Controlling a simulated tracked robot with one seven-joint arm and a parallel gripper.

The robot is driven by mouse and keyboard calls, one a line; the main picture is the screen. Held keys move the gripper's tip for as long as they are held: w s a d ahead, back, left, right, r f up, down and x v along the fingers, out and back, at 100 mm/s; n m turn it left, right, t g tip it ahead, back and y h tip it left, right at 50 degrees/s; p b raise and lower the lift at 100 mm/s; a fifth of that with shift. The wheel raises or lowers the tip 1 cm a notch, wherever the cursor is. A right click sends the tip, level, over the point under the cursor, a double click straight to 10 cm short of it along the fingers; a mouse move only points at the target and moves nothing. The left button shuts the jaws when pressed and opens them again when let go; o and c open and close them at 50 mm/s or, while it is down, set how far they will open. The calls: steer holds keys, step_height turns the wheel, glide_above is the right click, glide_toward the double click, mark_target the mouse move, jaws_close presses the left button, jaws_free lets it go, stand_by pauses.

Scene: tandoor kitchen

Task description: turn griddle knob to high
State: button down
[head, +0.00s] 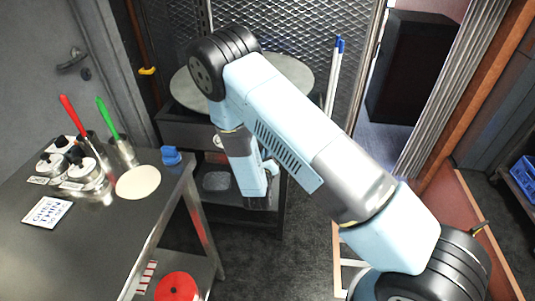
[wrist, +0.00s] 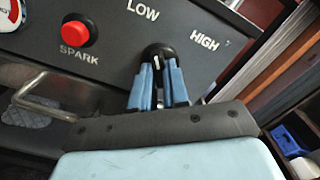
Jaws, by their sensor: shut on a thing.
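The black griddle knob (wrist: 153,50) shows in the wrist view on the dark front panel (wrist: 105,55), below and between the labels LOW (wrist: 143,9) and HIGH (wrist: 204,42). My gripper (wrist: 158,70) has its two blue fingers closed around the knob's sides. A pale mark shows on the knob between the fingers; its exact pointing is hard to tell. In the head view the round grey griddle plate (head: 292,68) lies behind my arm, on a dark stand. My arm hides the knob there.
A red SPARK button (wrist: 75,33) sits left of the knob, with a metal handle (wrist: 38,108) below it. The steel table (head: 100,225) on the left bears canisters, red and green-handled tools and a flatbread (head: 138,183). Dark floor lies between.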

stand_by(0.4)
steer(key=shift+f+m, duration=0.1)
steer(key=shift+m, duration=6.7)
steer(key=c, duration=1.1)
jaws_free()
